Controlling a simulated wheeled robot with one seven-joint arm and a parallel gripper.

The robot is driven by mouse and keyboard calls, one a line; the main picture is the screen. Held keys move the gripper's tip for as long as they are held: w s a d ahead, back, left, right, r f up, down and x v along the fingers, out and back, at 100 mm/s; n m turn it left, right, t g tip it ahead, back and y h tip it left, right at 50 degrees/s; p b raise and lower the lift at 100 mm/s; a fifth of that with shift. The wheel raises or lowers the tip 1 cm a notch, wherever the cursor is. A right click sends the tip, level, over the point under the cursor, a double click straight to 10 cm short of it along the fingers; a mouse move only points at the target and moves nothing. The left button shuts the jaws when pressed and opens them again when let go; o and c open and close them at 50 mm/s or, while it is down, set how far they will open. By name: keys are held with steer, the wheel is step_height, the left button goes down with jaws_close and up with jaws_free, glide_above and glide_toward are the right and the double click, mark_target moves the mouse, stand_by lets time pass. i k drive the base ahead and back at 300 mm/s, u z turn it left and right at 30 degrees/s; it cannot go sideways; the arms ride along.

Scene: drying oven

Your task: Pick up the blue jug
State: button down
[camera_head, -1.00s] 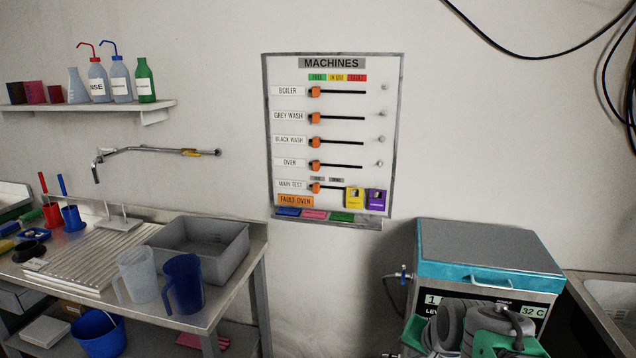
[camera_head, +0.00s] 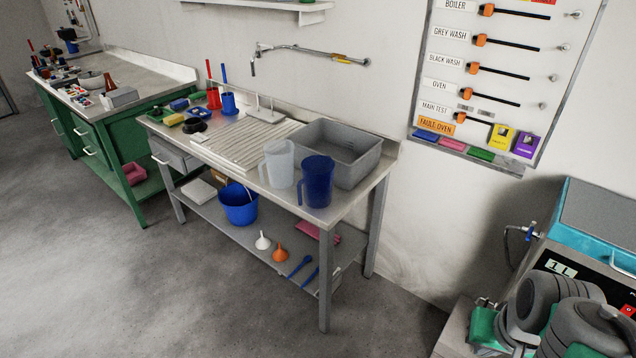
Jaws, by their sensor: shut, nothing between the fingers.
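The blue jug (camera_head: 317,182) stands upright on the steel sink table, near its front right corner. Its handle points left, toward a translucent pale jug (camera_head: 279,164) close beside it. A grey basin (camera_head: 340,150) is right behind the blue jug. Parts of my folded arm show at the bottom right, well away from the jug. I cannot make out my gripper's fingers there.
The steel table (camera_head: 345,205) has a lower shelf with a blue bucket (camera_head: 238,204) and funnels. A green bench (camera_head: 115,140) stands at the left. A boiler (camera_head: 600,230) is at the right. The floor (camera_head: 150,290) in front is clear.

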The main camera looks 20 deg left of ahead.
mark_target(317, 170)
steer(key=u, duration=1.1)
steer(key=i, duration=1)
steer(key=z, duration=2.8)
steer(key=k, duration=0.25)
steer(key=u, duration=0.45)
steer(key=i, duration=0.15)
steer(key=u, duration=2.2)
